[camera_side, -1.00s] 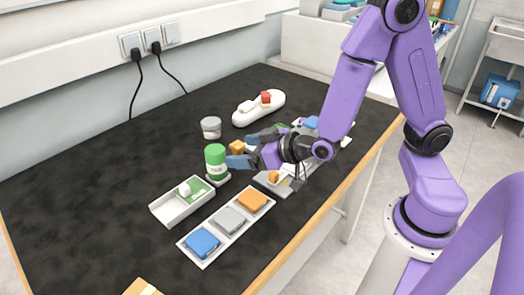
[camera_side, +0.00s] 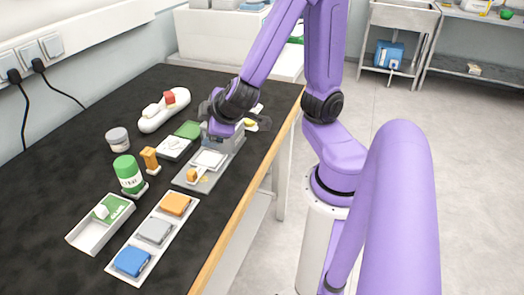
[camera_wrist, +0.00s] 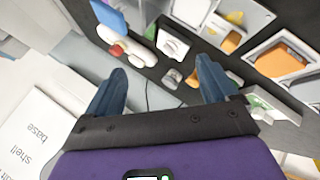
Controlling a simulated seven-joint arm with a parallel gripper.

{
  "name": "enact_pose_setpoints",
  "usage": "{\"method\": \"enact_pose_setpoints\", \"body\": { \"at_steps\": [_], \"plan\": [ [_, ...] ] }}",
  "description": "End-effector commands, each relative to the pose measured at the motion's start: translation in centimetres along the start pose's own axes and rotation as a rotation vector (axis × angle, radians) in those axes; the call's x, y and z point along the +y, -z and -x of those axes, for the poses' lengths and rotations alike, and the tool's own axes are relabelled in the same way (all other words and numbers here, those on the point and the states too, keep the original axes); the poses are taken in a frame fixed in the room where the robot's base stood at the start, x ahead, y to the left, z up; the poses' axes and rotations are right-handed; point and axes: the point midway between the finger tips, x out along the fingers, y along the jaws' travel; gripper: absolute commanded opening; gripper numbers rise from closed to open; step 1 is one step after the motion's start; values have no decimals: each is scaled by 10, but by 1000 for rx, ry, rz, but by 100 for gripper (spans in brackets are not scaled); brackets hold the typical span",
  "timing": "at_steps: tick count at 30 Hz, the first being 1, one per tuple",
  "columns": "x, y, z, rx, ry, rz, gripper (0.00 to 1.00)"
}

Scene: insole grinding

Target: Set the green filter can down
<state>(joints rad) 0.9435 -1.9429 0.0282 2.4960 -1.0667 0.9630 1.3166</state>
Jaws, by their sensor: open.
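The green filter can (camera_side: 129,174), with a white label, stands upright on the black table at or on a small white base (camera_side: 138,191). It is apart from my gripper. My gripper, its fingers open and empty in the wrist view (camera_wrist: 160,85), is to the right of and behind the can in the side view, above the grey fixture. Its fingertips are mostly hidden in the side view. I cannot clearly pick out the can in the wrist view.
An orange upright block (camera_side: 149,158) stands just right of the can. A grey-lidded jar (camera_side: 117,140) is behind it. A white tray (camera_side: 90,238) and a strip with blue, grey and orange pads (camera_side: 150,252) lie in front. A grey fixture (camera_side: 190,183) is to the right.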

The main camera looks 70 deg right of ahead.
Motion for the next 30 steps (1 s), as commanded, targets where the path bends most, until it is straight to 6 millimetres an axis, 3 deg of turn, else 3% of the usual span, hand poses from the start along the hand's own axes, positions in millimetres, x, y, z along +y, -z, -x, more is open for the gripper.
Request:
{"method": "enact_pose_setpoints", "body": {
  "at_steps": [9,18,30],
  "plan": [
    [-38,-54,51,-201,376,308,87],
    [-73,-78,106,-170,741,532,87],
    [-79,-80,116,-149,806,572,87]
  ]
}}
